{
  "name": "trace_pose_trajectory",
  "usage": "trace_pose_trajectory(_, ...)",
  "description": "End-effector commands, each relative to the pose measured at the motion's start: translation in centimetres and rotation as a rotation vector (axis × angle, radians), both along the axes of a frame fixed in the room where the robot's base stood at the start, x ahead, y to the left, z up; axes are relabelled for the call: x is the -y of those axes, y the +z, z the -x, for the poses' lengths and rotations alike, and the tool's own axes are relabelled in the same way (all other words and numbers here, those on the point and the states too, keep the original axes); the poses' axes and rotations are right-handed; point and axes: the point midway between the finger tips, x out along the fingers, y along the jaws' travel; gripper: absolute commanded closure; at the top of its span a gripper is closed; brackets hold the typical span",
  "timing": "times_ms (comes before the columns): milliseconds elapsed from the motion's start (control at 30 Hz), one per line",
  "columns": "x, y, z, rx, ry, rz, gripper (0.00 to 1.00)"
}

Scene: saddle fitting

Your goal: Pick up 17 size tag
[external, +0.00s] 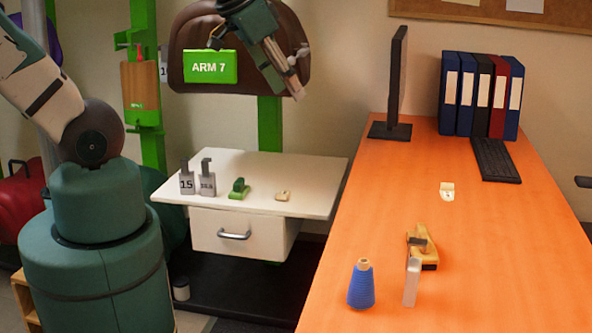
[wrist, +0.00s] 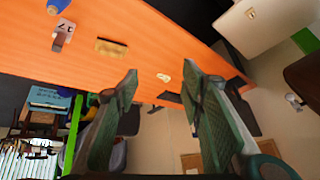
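The 17 size tag (wrist: 67,26) is a pale tag with dark digits and a greyish upper part, on the orange desk near the top left of the wrist view. In the external view a pale upright tag (external: 411,284) stands near the front of the desk, right of the blue cone; its number is not readable there. My gripper (wrist: 162,80) is open, with nothing between its fingers. In the external view my gripper (external: 283,75) is raised in front of the brown saddle, well left of the desk and away from the tag.
A blue cone (external: 361,286) and a yellow-and-black tool (external: 424,250) stand close to the tag. A monitor (external: 398,85), binders (external: 482,95) and a keyboard (external: 495,160) are at the back. The white table (external: 320,175) holds tags 15 (external: 187,183) and 16.5 (external: 207,184).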

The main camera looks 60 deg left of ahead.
Motion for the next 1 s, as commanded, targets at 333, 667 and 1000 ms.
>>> trace_pose_trajectory(333, 2.7, -2.8, -2.7, -0.086, -0.264, -0.229, 0.61)
trace_pose_trajectory(667, 5.6, -5.4, -5.1, -0.162, -0.505, -0.452, 0.61)
trace_pose_trajectory(1000, 9.2, -8.1, -7.4, -0.234, -0.738, -0.682, 0.61)
